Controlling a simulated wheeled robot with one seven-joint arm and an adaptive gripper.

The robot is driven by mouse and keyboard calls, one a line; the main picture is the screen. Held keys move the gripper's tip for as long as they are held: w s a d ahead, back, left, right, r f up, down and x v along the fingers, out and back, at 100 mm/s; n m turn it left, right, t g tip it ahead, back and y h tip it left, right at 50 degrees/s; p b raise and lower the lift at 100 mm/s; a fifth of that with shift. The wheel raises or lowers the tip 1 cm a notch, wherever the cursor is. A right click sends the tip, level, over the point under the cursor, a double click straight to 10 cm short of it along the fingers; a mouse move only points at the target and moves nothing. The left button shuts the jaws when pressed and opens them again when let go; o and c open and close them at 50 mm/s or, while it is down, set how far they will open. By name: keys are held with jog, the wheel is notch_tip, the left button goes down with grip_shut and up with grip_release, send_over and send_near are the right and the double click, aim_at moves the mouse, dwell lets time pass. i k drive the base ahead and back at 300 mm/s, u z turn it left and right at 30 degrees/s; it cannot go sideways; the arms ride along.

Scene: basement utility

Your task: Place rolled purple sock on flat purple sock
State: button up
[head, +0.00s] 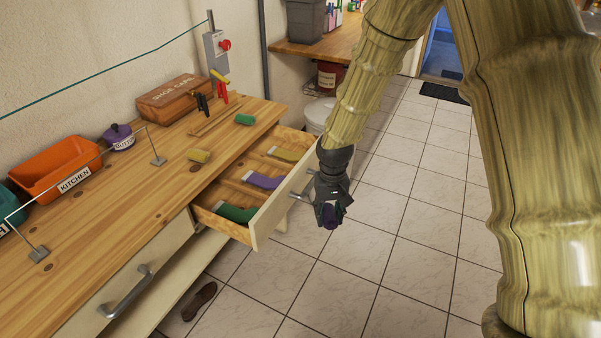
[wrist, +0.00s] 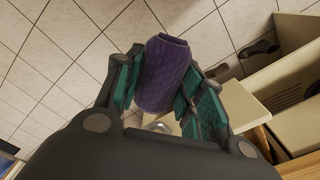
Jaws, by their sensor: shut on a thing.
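My gripper (head: 329,215) is shut on the rolled purple sock (head: 330,217) and holds it over the floor, just outside the open drawer's front. In the wrist view the rolled purple sock (wrist: 164,75) sits between the green-padded fingers of my gripper (wrist: 165,85). The flat purple sock (head: 263,181) lies in the middle of the open drawer (head: 262,222), between a flat green sock (head: 237,213) and a flat yellow sock (head: 286,155). Nothing lies on the flat purple sock.
A rolled yellow sock (head: 199,156) and a rolled green sock (head: 245,119) lie on the wooden worktop (head: 165,190). The drawer front and its handle stand between my gripper and the socks inside. A shoe (head: 199,301) lies below.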

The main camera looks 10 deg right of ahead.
aim_at(264, 180)
jog(key=z, duration=0.1)
jog(key=i, duration=1)
jog(key=u, duration=0.6)
